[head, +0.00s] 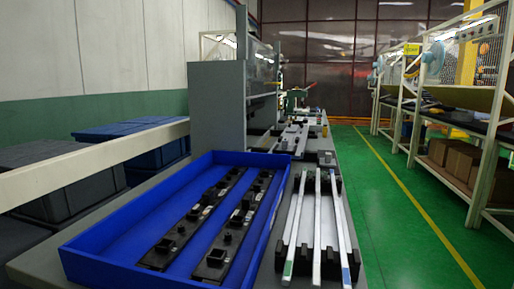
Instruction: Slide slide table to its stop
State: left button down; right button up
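Neither of my grippers shows in the head view. I cannot tell for sure which part is the slide table. A long grey bench (360,272) runs away from me, and small dark and light fixtures (292,138) stand on its far part, too small to make out. On its near part, several long pale trim strips (318,230) lie side by side across black holders (304,254). Left of them is a blue tray (100,252) holding long black strips with raised clips (228,240).
A grey upright panel (217,105) stands behind the tray. White-framed racks (484,185) stand at the right, beyond a clear green floor (400,235).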

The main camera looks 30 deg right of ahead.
aim_at(297, 134)
jog(key=l+z, duration=0.1)
jog(key=l, duration=1)
jog(key=l+z, duration=0.1)
jog(key=l, duration=1)
jog(key=i+l+z, duration=0.15)
jog(key=l, duration=0.9)
jog(key=i+u, duration=0.25)
